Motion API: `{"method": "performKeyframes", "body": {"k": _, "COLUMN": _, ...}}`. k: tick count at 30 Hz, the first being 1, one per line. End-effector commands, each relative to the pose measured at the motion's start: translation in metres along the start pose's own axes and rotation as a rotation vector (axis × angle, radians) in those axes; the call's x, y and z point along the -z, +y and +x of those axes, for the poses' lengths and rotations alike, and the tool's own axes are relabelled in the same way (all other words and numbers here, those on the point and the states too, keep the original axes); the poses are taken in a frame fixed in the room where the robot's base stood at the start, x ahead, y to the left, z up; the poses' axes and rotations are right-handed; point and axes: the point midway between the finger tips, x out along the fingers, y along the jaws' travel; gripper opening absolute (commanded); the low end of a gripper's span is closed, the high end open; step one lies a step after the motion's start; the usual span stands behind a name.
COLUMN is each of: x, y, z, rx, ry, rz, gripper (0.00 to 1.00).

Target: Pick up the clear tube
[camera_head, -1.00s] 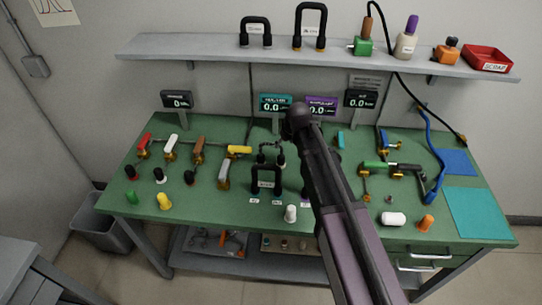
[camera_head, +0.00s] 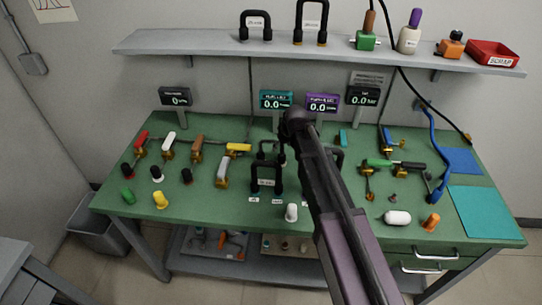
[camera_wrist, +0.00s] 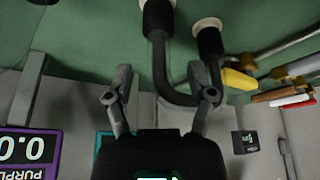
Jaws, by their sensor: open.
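My gripper shows in the wrist view (camera_wrist: 162,95), open and empty. A dark U-shaped tube (camera_wrist: 159,65) lies beyond the fingers there, its bend near the right finger; I cannot tell whether they touch. In the head view my wrist and arm hide most of the gripper and part of the bench behind.
Two more dark U-shaped tubes, a left one (camera_head: 256,20) and a right one (camera_head: 298,20), stand on the shelf (camera_head: 190,42). Valves with coloured handles flank the bench middle. A white knob (camera_head: 291,212) stands in front. Small displays (camera_head: 276,99) line the back.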

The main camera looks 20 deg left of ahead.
Motion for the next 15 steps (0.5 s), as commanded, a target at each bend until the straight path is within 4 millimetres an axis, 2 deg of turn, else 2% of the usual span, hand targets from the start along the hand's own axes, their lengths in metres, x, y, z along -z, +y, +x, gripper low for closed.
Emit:
{"method": "performKeyframes", "body": {"k": 1, "x": -0.0006, "y": 0.0001, "z": 0.0065, "rx": 0.0, "ry": 0.0, "rz": 0.0, "gripper": 0.71}}
{"method": "performKeyframes", "body": {"k": 4, "x": -0.0003, "y": 0.0001, "z": 0.0099, "rx": 0.0, "ry": 0.0, "rz": 0.0, "gripper": 0.71}}
{"method": "performKeyframes", "body": {"k": 15, "x": 0.0, "y": 0.0008, "z": 0.0104, "rx": -0.001, "ry": 0.0, "rz": 0.001, "gripper": 0.71}}
